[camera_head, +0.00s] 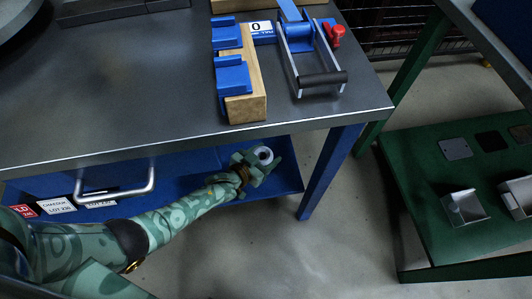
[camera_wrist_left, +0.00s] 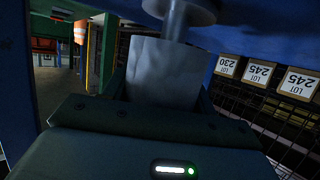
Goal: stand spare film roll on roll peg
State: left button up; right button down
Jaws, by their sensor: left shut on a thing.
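My left gripper (camera_head: 258,165) is shut on the spare film roll, at the blue lower shelf (camera_head: 285,185) under the bench top. In the head view the roll (camera_head: 264,154) shows as a small pale ring between the fingers. In the left wrist view, where labels appear upside down, the roll (camera_wrist_left: 163,72) is a plain grey cylinder between the fingers (camera_wrist_left: 162,85). A grey metal peg (camera_wrist_left: 177,22) with a round disc base meets the roll's far end in the picture. I cannot tell whether the roll is around the peg or just short of it. My right gripper is out of view.
The dark bench top (camera_head: 150,90) overhangs the shelf. A blue table leg (camera_head: 328,172) stands to the right of the gripper. A green stand (camera_head: 425,190) is at right.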

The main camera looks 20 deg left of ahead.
pick_arm(q)
jog(key=shift+f+b, duration=0.4)
jog(key=shift+f, duration=0.3)
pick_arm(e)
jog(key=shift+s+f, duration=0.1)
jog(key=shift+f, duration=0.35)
pick_arm(q)
jog(key=o, duration=1.1)
jog(key=shift+o, duration=0.2)
